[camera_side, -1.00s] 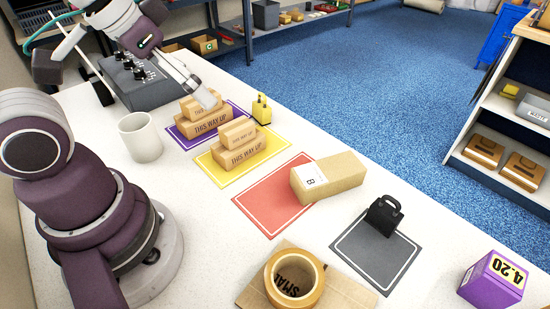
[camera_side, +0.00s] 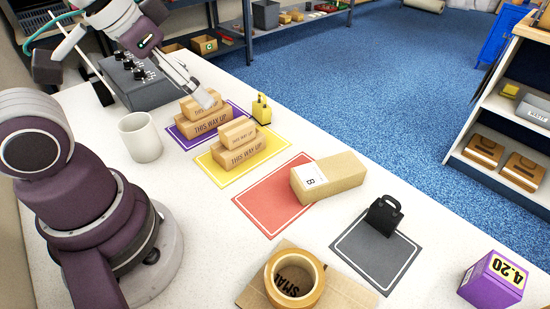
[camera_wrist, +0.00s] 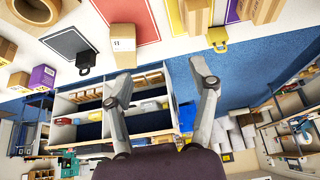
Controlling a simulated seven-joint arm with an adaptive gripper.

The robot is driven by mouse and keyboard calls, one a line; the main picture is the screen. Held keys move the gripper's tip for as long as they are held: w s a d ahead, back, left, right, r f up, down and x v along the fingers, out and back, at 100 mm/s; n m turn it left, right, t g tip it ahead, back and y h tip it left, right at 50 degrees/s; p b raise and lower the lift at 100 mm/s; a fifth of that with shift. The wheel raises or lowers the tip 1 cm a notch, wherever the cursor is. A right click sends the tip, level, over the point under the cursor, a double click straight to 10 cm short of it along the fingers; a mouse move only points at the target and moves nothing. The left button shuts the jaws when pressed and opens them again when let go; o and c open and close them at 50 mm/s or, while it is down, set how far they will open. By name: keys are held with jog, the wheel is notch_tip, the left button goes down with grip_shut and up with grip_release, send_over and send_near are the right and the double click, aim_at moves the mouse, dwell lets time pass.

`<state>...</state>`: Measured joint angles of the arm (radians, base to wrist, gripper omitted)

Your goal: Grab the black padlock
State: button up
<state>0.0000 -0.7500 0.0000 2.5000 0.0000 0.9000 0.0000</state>
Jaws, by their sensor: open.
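The black padlock (camera_side: 383,215) stands upright on the far edge of the grey mat (camera_side: 375,256), toward the right of the side view. In the wrist view the black padlock (camera_wrist: 85,60) shows at the upper left, at the edge of the grey mat (camera_wrist: 66,42). My gripper (camera_side: 207,99) is at the upper left of the side view, near the cartons on the purple mat and far from the padlock. In the wrist view my gripper (camera_wrist: 165,62) has its two fingers spread apart with nothing between them.
A yellow padlock (camera_side: 261,109) stands beside the purple mat. A long carton (camera_side: 335,178) lies partly on the red mat (camera_side: 262,203), between my gripper and the black padlock. A tape roll (camera_side: 294,280), purple box (camera_side: 494,279) and white mug (camera_side: 141,138) also stand on the table.

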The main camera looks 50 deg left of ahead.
jog(key=m+g+h, duration=0.2)
jog(key=m+h, duration=0.1)
jog(key=m, duration=1.5)
send_over(391, 214)
jog(key=s+a, duration=0.3)
jog(key=s, duration=0.1)
notch_tip(391, 214, down, 9)
jog(key=x, duration=1.1)
jog(key=shift+w+r, duration=0.2)
jog(key=shift+w, duration=0.1)
jog(key=shift+c, duration=0.3)
grip_shut()
